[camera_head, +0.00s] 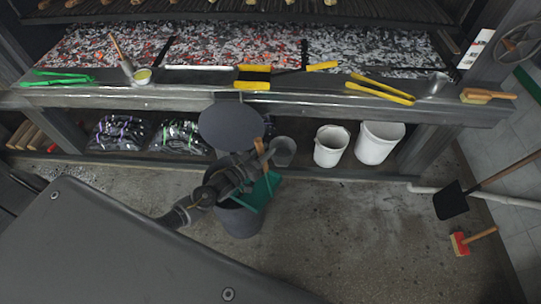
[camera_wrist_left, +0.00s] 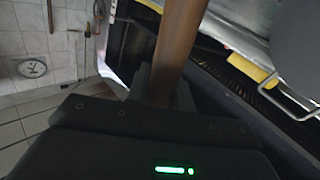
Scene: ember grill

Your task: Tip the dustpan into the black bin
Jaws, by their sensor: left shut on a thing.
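The dustpan (camera_head: 263,190) is green with a wooden handle (camera_head: 262,153). My left gripper (camera_head: 257,172) is shut on the handle, which also shows between the fingers in the left wrist view (camera_wrist_left: 178,45). The dustpan is tilted, its green pan close over the right side of the black bin's mouth. The black bin (camera_head: 238,222) stands upright on the floor, partly hidden by my left arm and the pan. I cannot tell whether the pan touches the rim, or what is in either. My right gripper is not in view.
A dark round disc (camera_head: 231,126) is above and behind my gripper, before the grill counter (camera_head: 180,100). Two white buckets (camera_head: 331,147) and a grey one (camera_head: 283,151) stand under it. A shovel (camera_head: 452,202) and red brush (camera_head: 460,244) are at right. Floor right of the bin is clear.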

